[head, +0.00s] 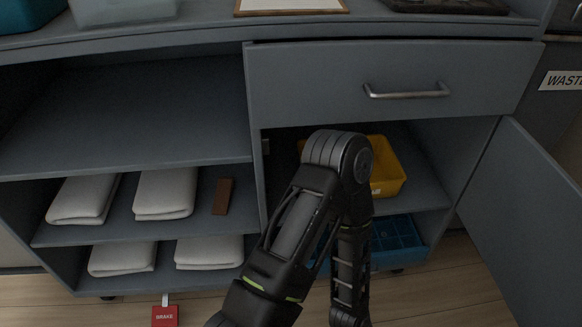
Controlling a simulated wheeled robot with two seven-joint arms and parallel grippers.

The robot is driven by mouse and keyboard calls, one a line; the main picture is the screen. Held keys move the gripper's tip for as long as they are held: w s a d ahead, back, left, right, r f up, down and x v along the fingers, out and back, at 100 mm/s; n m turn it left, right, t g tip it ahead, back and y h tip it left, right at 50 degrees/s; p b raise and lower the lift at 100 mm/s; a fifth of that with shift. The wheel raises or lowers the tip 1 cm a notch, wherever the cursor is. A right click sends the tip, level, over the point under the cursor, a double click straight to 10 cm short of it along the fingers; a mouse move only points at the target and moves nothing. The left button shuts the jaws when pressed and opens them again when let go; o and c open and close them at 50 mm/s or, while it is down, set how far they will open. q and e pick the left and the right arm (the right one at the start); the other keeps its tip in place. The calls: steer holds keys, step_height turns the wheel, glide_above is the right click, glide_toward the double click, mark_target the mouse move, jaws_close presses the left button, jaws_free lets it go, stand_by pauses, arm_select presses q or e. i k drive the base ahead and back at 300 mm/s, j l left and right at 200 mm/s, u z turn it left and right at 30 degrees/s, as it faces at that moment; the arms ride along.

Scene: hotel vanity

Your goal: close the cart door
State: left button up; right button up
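The cart door (530,225) is a grey panel at the right of the head view. It stands open, swung outward from the right side of the cart's lower compartment, and runs out of the picture at the right. The grey cart (120,115) fills most of the view. One of my arms rises from the bottom middle and bends back down in front of the open compartment, hiding part of it. Its lower end leaves the bottom edge, and no gripper fingers show. My other arm is not in view.
The drawer (310,90) above the compartment looks shut. Inside the compartment are a yellow bin (388,172) and a blue crate (398,240). White folded towels (165,192) and a brown block (222,196) lie on the left shelves. A red brake tag (165,316) hangs below. Wooden floor lies in front.

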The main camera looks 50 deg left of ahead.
mark_target(520, 209)
steer(key=k, duration=0.5)
steer(key=u, duration=1.85)
